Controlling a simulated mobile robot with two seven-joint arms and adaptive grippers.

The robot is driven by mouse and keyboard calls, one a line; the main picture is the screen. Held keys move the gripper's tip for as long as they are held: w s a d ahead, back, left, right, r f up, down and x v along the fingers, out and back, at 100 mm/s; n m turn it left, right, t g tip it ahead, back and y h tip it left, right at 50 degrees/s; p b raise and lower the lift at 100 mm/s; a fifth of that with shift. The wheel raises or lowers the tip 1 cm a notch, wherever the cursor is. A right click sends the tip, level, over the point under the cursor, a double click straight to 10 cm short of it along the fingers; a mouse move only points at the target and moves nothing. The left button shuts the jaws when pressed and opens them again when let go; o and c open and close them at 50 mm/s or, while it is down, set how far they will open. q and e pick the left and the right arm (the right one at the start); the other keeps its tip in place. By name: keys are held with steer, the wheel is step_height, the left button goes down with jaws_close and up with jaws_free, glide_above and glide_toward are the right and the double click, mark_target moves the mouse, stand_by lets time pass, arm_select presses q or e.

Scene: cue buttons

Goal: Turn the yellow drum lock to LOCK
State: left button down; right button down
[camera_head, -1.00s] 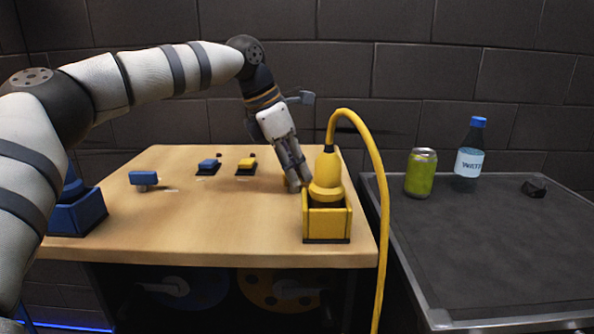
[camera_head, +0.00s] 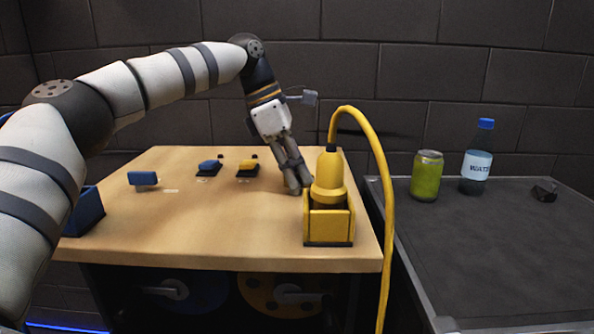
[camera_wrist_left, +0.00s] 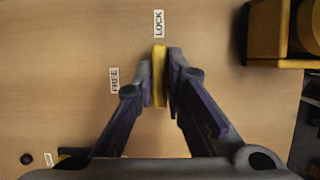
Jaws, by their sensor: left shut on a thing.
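The yellow drum lock's handle (camera_wrist_left: 159,75) is a narrow yellow bar in the left wrist view. My left gripper (camera_wrist_left: 160,78) is shut on it, one finger on each side. The bar's far end lines up with the LOCK label (camera_wrist_left: 159,23); the FREE label (camera_wrist_left: 114,80) lies to its left. In the head view my left gripper (camera_head: 296,188) reaches down to the table just left of the yellow holder, and its fingers hide the handle. The yellow drum (camera_head: 268,292) shows under the table. My right gripper is not in view.
A yellow corded tool (camera_head: 328,178) stands in a yellow holder (camera_head: 329,227) close to the gripper. Yellow (camera_head: 248,167) and blue (camera_head: 209,167) switches sit behind; a blue lever (camera_head: 143,178) is at left. A can (camera_head: 427,176) and bottle (camera_head: 477,160) stand on the side cart.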

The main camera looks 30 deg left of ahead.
arm_select(q)
steer(key=shift+f, duration=0.3)
steer(key=c, duration=1.6)
jaws_free()
steer(key=shift+c, duration=0.2)
steer(key=shift+r, duration=0.1)
steer(key=v, duration=1.2)
steer(key=shift+d, duration=0.1)
